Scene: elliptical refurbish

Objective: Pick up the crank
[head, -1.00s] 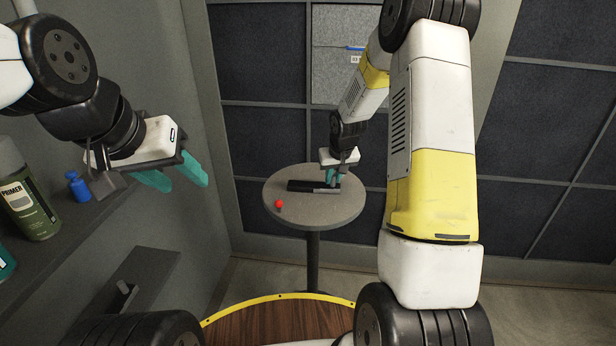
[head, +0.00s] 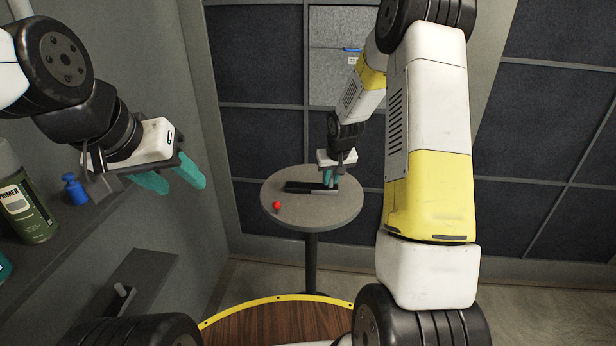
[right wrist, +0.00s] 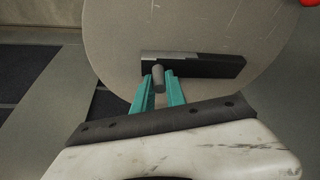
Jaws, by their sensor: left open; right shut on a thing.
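The crank (head: 298,187) is a dark flat bar with a grey section and a short grey round peg. It lies on the small round grey table (head: 335,214), and it also shows in the right wrist view (right wrist: 215,67). My right gripper (head: 331,181) is over the table, its teal fingers (right wrist: 158,80) shut on the crank's peg from both sides. The bar still appears to rest on the tabletop; any small gap under it cannot be told. My left gripper (head: 178,176) is open and empty, away at the left near the shelf.
A small red ball (head: 277,205) sits at the table's front left. A shelf on the left wall holds a primer can (head: 27,208) and a blue bottle (head: 75,188). A panelled wall (head: 262,130) stands behind the table.

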